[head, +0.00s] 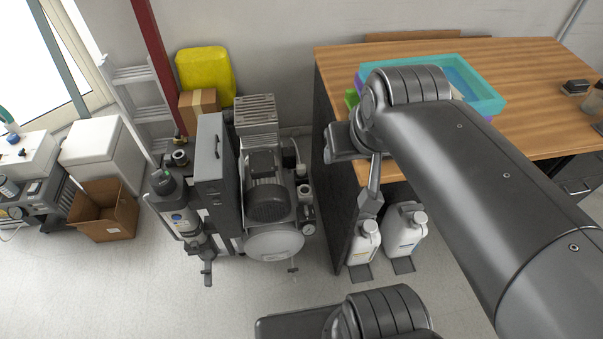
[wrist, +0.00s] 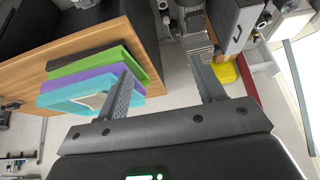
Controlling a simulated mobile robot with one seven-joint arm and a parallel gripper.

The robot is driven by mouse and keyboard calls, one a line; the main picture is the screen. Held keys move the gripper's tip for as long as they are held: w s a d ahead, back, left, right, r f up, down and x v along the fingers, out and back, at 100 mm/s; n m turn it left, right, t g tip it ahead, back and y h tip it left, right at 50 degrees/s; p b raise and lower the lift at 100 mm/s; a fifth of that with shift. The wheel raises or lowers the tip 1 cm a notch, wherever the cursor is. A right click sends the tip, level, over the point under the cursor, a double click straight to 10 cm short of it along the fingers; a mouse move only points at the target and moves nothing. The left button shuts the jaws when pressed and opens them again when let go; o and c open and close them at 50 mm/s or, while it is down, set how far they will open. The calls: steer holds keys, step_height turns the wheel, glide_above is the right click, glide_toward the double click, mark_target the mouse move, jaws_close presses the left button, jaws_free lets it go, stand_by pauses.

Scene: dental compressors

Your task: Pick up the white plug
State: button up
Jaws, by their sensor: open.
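I cannot make out a white plug for certain in either view. A pale, flat-looking item (wrist: 93,101) lies in the teal tray (wrist: 62,108) in the wrist view, too small to identify. In the head view my arm covers part of the same teal tray (head: 483,101) on the wooden table (head: 540,62). My gripper (wrist: 160,66) is open, with nothing between its fingers. In the wrist view, its left finger overlaps the edge of the stacked trays; I cannot tell the distance.
A compressor (head: 268,200) stands on the floor left of the table. White bottles (head: 364,243) stand under the table. A cardboard box (head: 105,208), yellow container (head: 205,73) and ladder (head: 140,95) are further left. Open floor (head: 130,285) lies in front.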

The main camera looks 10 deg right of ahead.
steer(key=w+r+g, duration=0.1)
steer(key=w, duration=0.9)
steer(key=g, duration=0.4)
glide_above(301, 165)
step_height(301, 165, down, 40)
steer(key=shift+g, duration=0.3)
steer(key=f, duration=1.9)
steer(key=shift+s+d, duration=0.2)
steer(key=shift+d, duration=0.1)
steer(key=shift+w+a+f, duration=0.1)
steer(key=shift+a+f, duration=0.1)
steer(key=shift+f, duration=1.15)
steer(key=shift+w+a+f, duration=0.1)
steer(key=shift+a+f, duration=0.05)
steer(key=shift+f, duration=1.2)
steer(key=shift+c, duration=0.3)
